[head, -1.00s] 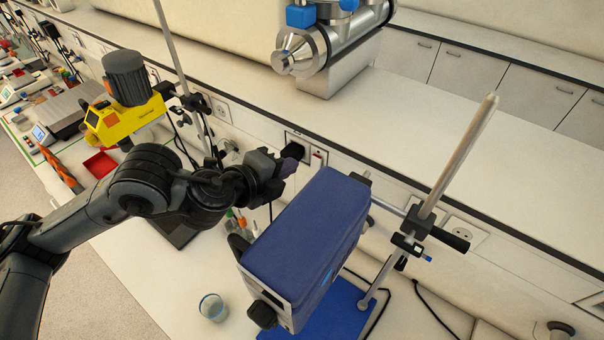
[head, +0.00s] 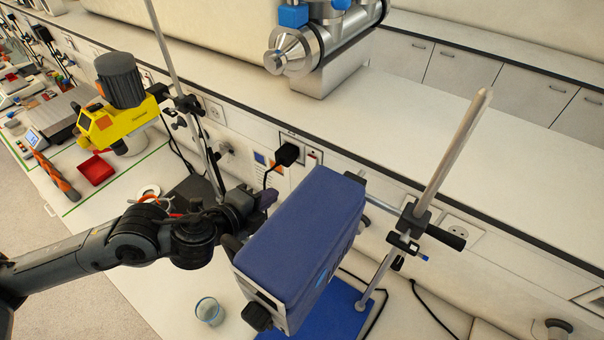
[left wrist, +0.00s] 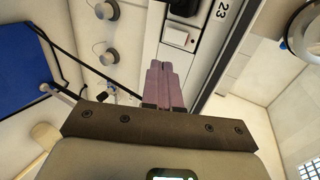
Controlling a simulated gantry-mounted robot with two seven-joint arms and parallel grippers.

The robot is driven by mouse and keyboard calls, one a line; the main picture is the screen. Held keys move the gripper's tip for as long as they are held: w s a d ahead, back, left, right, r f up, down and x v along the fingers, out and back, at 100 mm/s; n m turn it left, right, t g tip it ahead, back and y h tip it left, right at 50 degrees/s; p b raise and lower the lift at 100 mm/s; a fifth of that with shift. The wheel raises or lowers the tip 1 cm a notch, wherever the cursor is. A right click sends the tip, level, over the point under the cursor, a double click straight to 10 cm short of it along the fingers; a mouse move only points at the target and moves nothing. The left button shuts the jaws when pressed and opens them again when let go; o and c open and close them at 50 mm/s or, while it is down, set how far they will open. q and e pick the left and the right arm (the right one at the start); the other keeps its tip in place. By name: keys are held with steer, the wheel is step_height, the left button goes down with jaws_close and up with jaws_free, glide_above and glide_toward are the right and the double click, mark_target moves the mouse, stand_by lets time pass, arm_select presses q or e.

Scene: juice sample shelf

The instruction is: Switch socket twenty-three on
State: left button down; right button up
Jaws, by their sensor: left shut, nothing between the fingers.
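Socket twenty-three is a white plate on the wall panel (head: 291,137), with a black plug (head: 287,153) in it and a small switch (head: 313,155) to the right of the plug. I cannot tell the rocker's position for sure. My left gripper (head: 268,198) is shut and empty, below and apart from the socket. Its purple fingertips (left wrist: 165,72) point towards the switch in the wrist view. My right gripper is not in view.
A blue box-shaped device (head: 305,225) stands close to the right of my left gripper. A stand rod (head: 450,160) rises farther right. A yellow stirrer (head: 117,121) is at the left. A glass beaker (head: 209,311) stands on the bench in front.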

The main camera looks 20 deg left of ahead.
arm_select(q)
steer(key=r+p+x, duration=0.1)
steer(key=x, duration=1.3)
steer(key=shift+w, duration=0.2)
steer(key=shift+w+r+t+b, duration=0.2)
steer(key=shift+r+t+b, duration=0.1)
steer(key=shift+r, duration=0.5)
stand_by(0.3)
stand_by(0.4)
